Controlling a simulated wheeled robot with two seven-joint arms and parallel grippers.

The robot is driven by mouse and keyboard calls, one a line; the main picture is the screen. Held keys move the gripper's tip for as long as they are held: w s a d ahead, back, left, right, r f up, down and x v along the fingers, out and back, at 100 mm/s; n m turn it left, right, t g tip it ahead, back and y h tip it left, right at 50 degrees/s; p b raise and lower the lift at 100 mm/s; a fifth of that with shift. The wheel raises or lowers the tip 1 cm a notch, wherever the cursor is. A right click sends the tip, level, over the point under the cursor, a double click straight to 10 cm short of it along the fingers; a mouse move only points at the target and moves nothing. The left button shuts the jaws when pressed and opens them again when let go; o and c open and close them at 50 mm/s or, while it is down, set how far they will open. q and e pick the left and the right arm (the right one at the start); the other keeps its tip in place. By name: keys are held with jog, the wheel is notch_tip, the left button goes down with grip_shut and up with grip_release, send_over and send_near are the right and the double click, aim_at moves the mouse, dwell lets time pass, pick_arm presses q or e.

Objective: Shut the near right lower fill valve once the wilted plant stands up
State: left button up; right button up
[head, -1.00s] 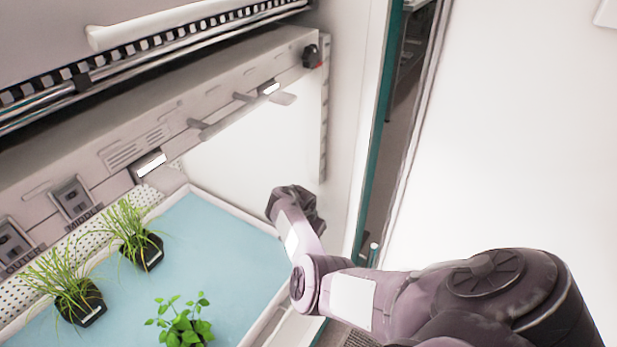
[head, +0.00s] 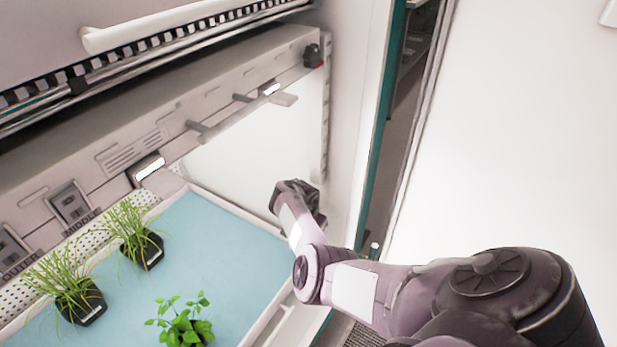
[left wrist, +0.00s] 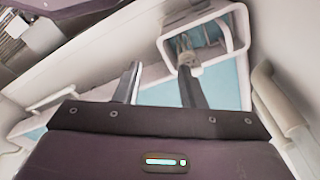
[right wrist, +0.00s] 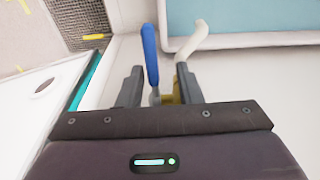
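The blue valve lever (right wrist: 150,52) points up in the right wrist view, with a brass valve body (right wrist: 166,90) at its foot. My right gripper (right wrist: 157,80) is open, with the lever between its fingers and no clear contact. In the head view the right gripper (head: 298,205) is by the tray's right corner; it hides the valve there. A leafy green plant (head: 185,324) stands upright at the tray's near edge, its pot mostly hidden. No plant looks clearly collapsed. My left gripper (left wrist: 158,85) is open, below a white rectangular frame (left wrist: 205,42) in its wrist view.
Two grassy plants in black pots (head: 82,305) (head: 147,250) stand at the left of the blue-floored tray (head: 225,240). A panel with switches (head: 70,204) runs behind them. A white pipe (right wrist: 192,38) rises close to the right finger. A teal door edge (head: 378,130) is at right.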

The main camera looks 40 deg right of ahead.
pick_arm(q)
jog(key=shift+s, duration=0.1)
pick_arm(e)
jog(key=shift+s, duration=0.25)
